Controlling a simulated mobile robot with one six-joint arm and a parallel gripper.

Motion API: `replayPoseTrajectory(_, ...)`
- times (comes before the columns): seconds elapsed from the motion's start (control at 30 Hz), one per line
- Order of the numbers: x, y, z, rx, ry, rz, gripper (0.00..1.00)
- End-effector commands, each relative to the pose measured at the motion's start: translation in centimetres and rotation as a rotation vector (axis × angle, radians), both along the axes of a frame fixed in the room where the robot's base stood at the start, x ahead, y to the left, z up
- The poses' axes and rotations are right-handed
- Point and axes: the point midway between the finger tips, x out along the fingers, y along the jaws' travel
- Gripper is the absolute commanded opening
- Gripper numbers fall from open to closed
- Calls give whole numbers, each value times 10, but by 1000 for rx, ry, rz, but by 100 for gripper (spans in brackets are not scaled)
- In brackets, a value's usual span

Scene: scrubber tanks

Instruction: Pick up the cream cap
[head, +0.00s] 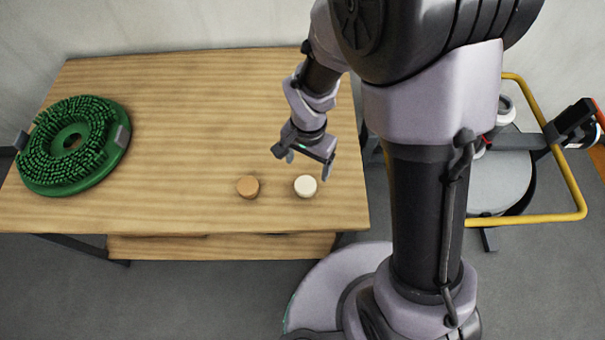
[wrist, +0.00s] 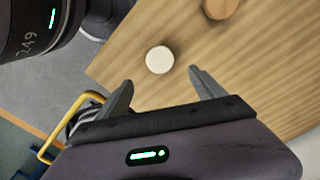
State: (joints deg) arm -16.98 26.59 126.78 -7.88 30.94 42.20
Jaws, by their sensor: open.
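The cream cap (head: 305,186) is a small round pale disc standing on the wooden table near its front right edge. It also shows in the wrist view (wrist: 159,60), beyond the fingertips and between their lines, nearer the left finger. My gripper (head: 307,165) is open and empty, just behind and above the cap in the head view. Both fingers show in the wrist view (wrist: 160,76), apart from the cap with nothing between them. A tan-brown cap (head: 248,187) stands to the left of the cream cap, and shows in part at the top of the wrist view (wrist: 220,8).
The wooden table (head: 190,130) is mostly bare in the middle. A green round brush (head: 72,145) lies at its left end. A yellow tube frame (head: 540,217) and a grey round machine part (head: 500,180) stand on the floor to the right.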

Motion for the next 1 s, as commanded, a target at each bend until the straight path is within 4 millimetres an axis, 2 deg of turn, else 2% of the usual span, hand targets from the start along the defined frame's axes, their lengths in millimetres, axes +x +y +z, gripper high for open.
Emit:
replayPoseTrajectory(0.03, -1, 0, -22, -1, 3, 1, 79)
replayPoseTrajectory(0.1, -1, 0, -39, -1, 3, 1, 79)
replayPoseTrajectory(0.2, -1, 0, -55, 0, 1, 0, 79)
replayPoseTrajectory(0.37, -2, 1, -67, 0, 0, 1, 79)
replayPoseTrajectory(0.6, -7, 2, -112, 0, 0, 1, 79)
replayPoseTrajectory(0.8, -6, 3, -111, 1, -2, 1, 79)
replayPoseTrajectory(0.87, -6, 3, -111, 1, -2, 1, 69)
replayPoseTrajectory(1.0, -6, 3, -111, 0, -1, 1, 42)
